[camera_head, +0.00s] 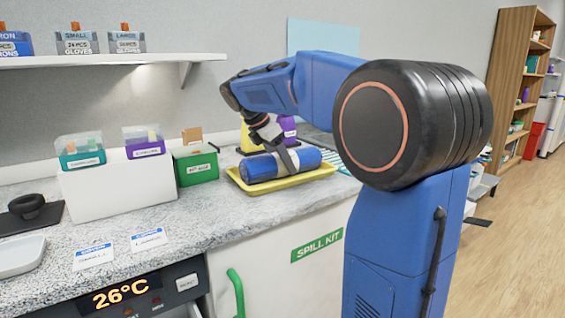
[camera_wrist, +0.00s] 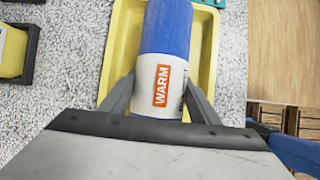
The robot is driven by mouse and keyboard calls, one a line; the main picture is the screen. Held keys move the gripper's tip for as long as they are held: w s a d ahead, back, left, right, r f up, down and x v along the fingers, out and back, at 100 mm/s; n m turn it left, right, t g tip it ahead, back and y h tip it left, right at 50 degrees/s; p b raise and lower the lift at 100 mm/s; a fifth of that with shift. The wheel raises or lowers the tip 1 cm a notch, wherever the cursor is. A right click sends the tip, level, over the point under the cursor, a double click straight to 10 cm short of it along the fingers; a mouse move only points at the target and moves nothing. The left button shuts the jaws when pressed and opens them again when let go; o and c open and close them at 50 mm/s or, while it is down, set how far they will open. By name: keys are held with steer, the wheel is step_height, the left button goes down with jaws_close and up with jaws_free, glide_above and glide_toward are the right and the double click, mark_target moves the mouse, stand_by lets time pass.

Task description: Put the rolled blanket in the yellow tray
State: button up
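The rolled blanket (camera_head: 262,167) is a blue roll with a white end band and an orange WARM label. It lies on its side in the yellow tray (camera_head: 284,184) on the counter. In the wrist view the blanket (camera_wrist: 166,40) runs up the middle, with the tray (camera_wrist: 208,90) under it. My gripper (camera_head: 290,160) reaches down over the blanket. Its two fingers, also in the wrist view (camera_wrist: 161,88), stand on either side of the roll near the white band. They are touching it or very close; I cannot tell whether they press on it.
A green box (camera_head: 196,168) and a white block (camera_head: 118,188) carrying two small bins stand left of the tray. A yellow and black object (camera_wrist: 14,50) is left of the tray in the wrist view. A shelf (camera_head: 110,60) hangs above. The counter's front edge is close.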

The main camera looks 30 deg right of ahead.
steer(key=o, duration=0.4)
steer(key=shift+r, duration=0.1)
steer(key=v, duration=1.2)
steer(key=shift+s, duration=0.1)
